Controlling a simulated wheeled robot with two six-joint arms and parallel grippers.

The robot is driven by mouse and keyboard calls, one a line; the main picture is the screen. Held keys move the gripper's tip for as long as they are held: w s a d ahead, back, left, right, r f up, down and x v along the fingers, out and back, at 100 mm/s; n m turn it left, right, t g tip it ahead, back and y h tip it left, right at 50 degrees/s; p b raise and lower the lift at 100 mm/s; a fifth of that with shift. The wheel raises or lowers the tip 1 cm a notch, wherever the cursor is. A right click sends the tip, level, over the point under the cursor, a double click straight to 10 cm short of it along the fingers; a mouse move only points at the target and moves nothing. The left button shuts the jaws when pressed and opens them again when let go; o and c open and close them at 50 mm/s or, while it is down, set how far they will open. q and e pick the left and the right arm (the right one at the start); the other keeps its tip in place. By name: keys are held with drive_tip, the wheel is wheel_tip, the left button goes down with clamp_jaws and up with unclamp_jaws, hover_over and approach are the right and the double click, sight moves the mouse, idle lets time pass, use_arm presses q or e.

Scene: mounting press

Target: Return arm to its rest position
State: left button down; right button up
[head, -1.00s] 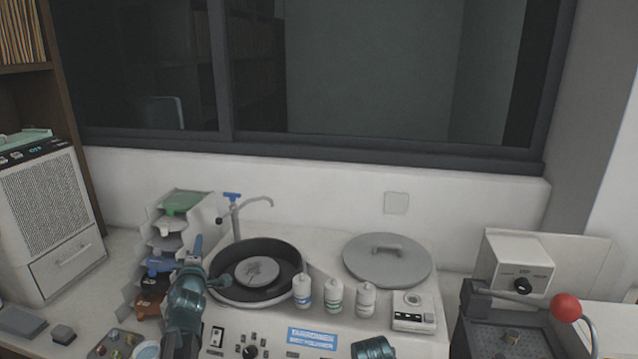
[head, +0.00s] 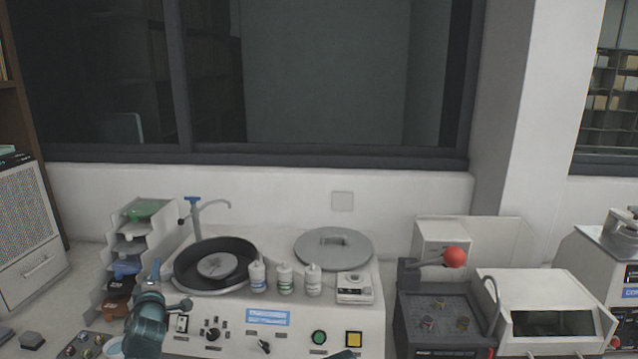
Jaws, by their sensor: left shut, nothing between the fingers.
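My left arm (head: 147,322), teal, comes up from the bottom edge at the left of the head view.
The polisher console (head: 375,325) holds white bottles (head: 285,280) and a grey lidded disc (head: 334,245). To the right stand a dark press (head: 403,310) with a red lever ball (head: 455,257) and a white open-fronted box (head: 535,287).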

use_arm(q)
drive_tip(key=s+d+f+m+g+h, duration=0.1)
drive_tip(key=s+d+f+m+g, duration=0.25)
drive_tip(key=d+f, duration=0.35)
drive_tip(key=s+d+f+m+g+h, duration=0.1)
drive_tip(key=s+d+f+m+g, duration=0.2)
drive_tip(key=d+f+m, duration=0.35)
drive_tip(key=s+d+f+m+g+h, duration=0.1)
drive_tip(key=s+d+f+m+g, duration=0.25)
drive_tip(key=d, duration=0.65)
drive_tip(key=s+d+f+m+g+h, duration=0.1)
drive_tip(key=s+d+f+m+g, duration=0.2)
drive_tip(key=s, duration=0.6)
drive_tip(key=s+d+f+m+g+h, duration=0.1)
drive_tip(key=s+d+f+m+g, duration=0.2)
drive_tip(key=s+d+m+g, duration=0.2)
drive_tip(key=s+d+m, duration=0.2)
drive_tip(key=s+d, duration=0.2)
drive_tip(key=d, duration=0.1)
drive_tip(key=shift+s+f, duration=0.15)
drive_tip(key=shift+s, duration=0.15)
